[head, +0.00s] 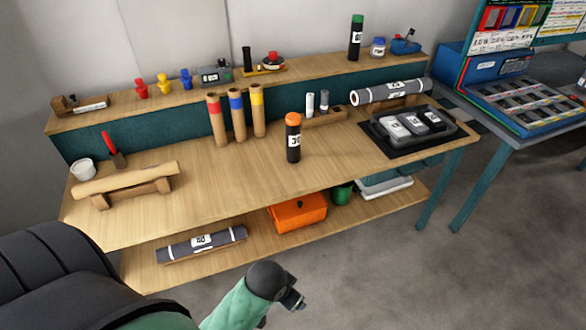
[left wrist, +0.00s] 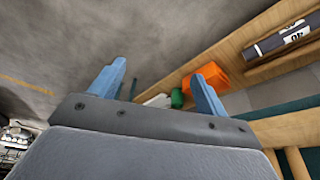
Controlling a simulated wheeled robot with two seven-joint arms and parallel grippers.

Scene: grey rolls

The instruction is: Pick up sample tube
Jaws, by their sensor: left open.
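Several tubes are in the head view, and I cannot tell which one is called the sample tube. A black tube with an orange cap (head: 293,140) stands upright on the bench top. A white small tube (head: 310,104) and a grey small tube (head: 325,103) stand in a wooden holder (head: 325,117) behind it. Cardboard tubes with red (head: 217,122), blue (head: 238,116) and yellow (head: 258,112) bands stand to the left. My left gripper (left wrist: 158,90) is open and empty in the left wrist view, low in front of the bench and apart from all tubes. My right gripper is not in view.
The bench (head: 215,185) carries a wooden stand (head: 130,192) at left and a black tray (head: 435,128) at right. A raised back shelf (head: 325,68) holds small items. An orange box (head: 297,212) and a grey roll (head: 202,244) lie on the lower shelf. Open floor lies in front.

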